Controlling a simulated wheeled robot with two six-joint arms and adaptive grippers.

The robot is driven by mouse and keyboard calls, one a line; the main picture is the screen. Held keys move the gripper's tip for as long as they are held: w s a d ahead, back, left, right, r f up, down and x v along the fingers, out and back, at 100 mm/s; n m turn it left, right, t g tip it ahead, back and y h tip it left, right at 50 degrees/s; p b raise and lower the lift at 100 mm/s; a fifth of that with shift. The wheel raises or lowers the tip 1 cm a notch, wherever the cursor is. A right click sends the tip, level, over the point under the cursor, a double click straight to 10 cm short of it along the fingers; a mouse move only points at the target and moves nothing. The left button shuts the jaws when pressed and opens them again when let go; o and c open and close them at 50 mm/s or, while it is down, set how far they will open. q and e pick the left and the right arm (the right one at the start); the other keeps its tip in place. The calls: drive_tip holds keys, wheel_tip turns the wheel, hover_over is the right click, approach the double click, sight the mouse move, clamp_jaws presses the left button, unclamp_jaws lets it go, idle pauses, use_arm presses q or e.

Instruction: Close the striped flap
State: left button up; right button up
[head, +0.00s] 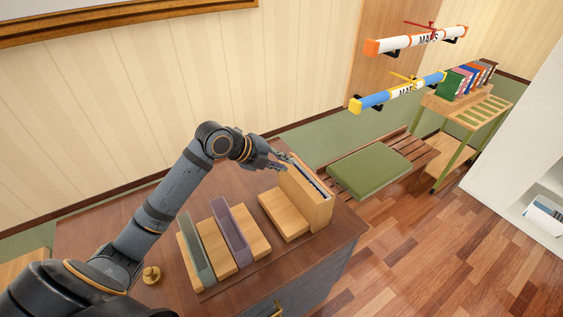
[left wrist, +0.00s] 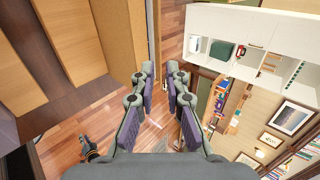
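A light wood box (head: 306,195) stands on the dark cabinet top. A narrow blue-and-white striped edge (head: 314,179) shows along its top; I cannot tell whether this is the striped flap, or how far any flap stands open. My left gripper (head: 287,162) is beside the box's upper left end, close to it; I cannot tell if they touch. In the left wrist view its two fingers (left wrist: 160,72) are apart with nothing between them. Large light wood panels (left wrist: 95,50) fill the left of that view.
The cabinet top (head: 235,287) also bears a wood block (head: 283,215), grey-green (head: 196,248) and purple (head: 231,231) upright pieces on wood, and a brass knob (head: 151,274). A bench with a green cushion (head: 368,172) stands behind; the floor (head: 430,245) at right is clear.

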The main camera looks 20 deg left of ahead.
use_arm(q)
drive_tip(key=shift+f, duration=0.1)
clamp_jaws()
drive_tip(key=n+t+h+b, duration=0.1)
drive_tip(key=n+t+h, duration=0.15)
drive_tip(key=n, duration=1.55)
hover_over(306, 168)
drive_tip(key=d, duration=0.2)
drive_tip(key=shift+s+a+f+t, duration=0.1)
drive_tip(key=shift+f+t, duration=0.1)
drive_tip(key=shift+f, duration=0.45)
drive_tip(key=shift+s+a+f+t, duration=0.1)
drive_tip(key=shift+f+t, duration=0.05)
drive_tip(key=shift+f, duration=0.45)
drive_tip(key=f+p, duration=0.1)
drive_tip(key=s+a+f, duration=0.1)
drive_tip(key=f, duration=0.1)
drive_tip(key=shift+s+f+p, duration=0.2)
drive_tip(key=shift+p, duration=0.15)
drive_tip(key=shift+s+a+f, duration=0.2)
drive_tip(key=shift+w+d, duration=0.1)
drive_tip(key=shift+f, duration=0.1)
